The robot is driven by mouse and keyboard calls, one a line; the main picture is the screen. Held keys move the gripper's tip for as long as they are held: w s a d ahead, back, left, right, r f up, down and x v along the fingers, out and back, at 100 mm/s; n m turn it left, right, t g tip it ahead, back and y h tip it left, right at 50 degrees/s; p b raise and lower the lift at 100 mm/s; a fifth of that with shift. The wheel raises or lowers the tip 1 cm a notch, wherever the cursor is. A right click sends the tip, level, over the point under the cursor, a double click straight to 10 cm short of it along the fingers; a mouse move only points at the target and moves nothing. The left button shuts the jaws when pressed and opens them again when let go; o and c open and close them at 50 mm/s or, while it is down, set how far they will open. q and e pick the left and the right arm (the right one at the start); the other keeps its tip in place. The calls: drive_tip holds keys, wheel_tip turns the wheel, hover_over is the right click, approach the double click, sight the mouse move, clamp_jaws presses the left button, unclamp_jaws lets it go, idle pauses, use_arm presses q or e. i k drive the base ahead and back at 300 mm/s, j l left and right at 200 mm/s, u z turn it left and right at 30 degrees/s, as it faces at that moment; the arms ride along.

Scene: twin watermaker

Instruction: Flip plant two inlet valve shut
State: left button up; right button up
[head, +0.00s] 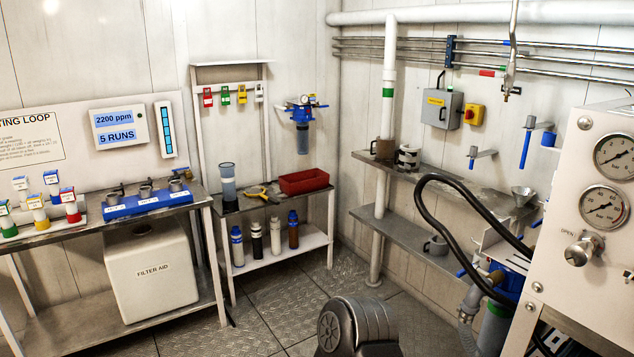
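No valve in view has a readable plant two inlet label. A white panel (567,225) at the right carries two round gauges and a metal knob (582,250) near the word OPEN. Below it are blue fittings (511,280) with grey and black hoses. Two small valves with blue handles hang on the back wall, one handle (525,150) longer than the other (471,164). Which of these is the plant two inlet valve, I cannot tell. Neither of my grippers shows. A dark rounded arm part of mine is at the bottom centre.
Wall shelves (440,180) hold mugs and a funnel (522,195). Black hoses (440,185) loop in front of them. A small table with a red tray (304,181) stands in the corner. A bench (65,237) is at the left. The middle floor (280,305) is open.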

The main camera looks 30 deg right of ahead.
sight(539, 222)
drive_tip(key=i+z, duration=0.35)
drive_tip(key=i+j+z, duration=0.15)
drive_tip(key=i+z, duration=0.2)
drive_tip(key=i+j+z, duration=0.35)
drive_tip(key=i, duration=0.15)
drive_tip(key=i+z, duration=0.25)
drive_tip(key=z, duration=0.2)
drive_tip(key=i+j+z, duration=0.15)
drive_tip(key=z, duration=0.3)
drive_tip(key=i+j+z, duration=0.25)
drive_tip(key=z, duration=0.2)
drive_tip(key=i+j+z, duration=0.2)
drive_tip(key=z, duration=0.3)
drive_tip(key=i+j+z, duration=0.1)
drive_tip(key=j+z, duration=1.15)
drive_tip(key=j, duration=0.3)
drive_tip(key=j+z, duration=0.35)
drive_tip(key=j, duration=0.4)
drive_tip(key=i, duration=0.05)
